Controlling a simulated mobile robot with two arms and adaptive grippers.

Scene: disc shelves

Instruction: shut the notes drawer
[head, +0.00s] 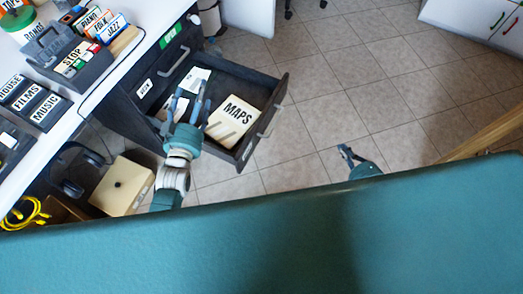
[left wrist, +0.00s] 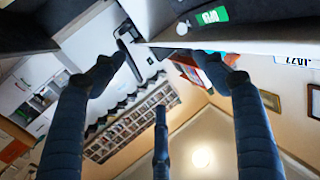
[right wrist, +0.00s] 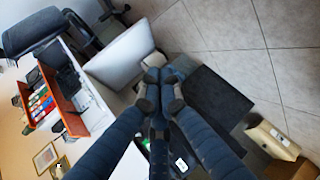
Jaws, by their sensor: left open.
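A dark grey drawer (head: 279,104) stands pulled out of the desk's cabinet in the head view. Its front panel faces right with handles on it; I cannot read a notes label there. Inside lie a cream block marked MAPS (head: 233,118) and pale cards (head: 198,80). My left gripper (head: 186,101) is over the drawer's inner side, left of the MAPS block, with its fingers spread and nothing between them. In the left wrist view its open fingers (left wrist: 160,78) point up past the cabinet. My right gripper (head: 346,152) is right of the drawer, over the floor, fingers together and empty.
A white desk (head: 100,88) with label boxes (head: 72,62) stands at the left. Below it are headphones (head: 75,165) and a cream box (head: 122,187). Tiled floor (head: 330,95) right of the drawer is free. A wooden edge (head: 490,135) is at the right.

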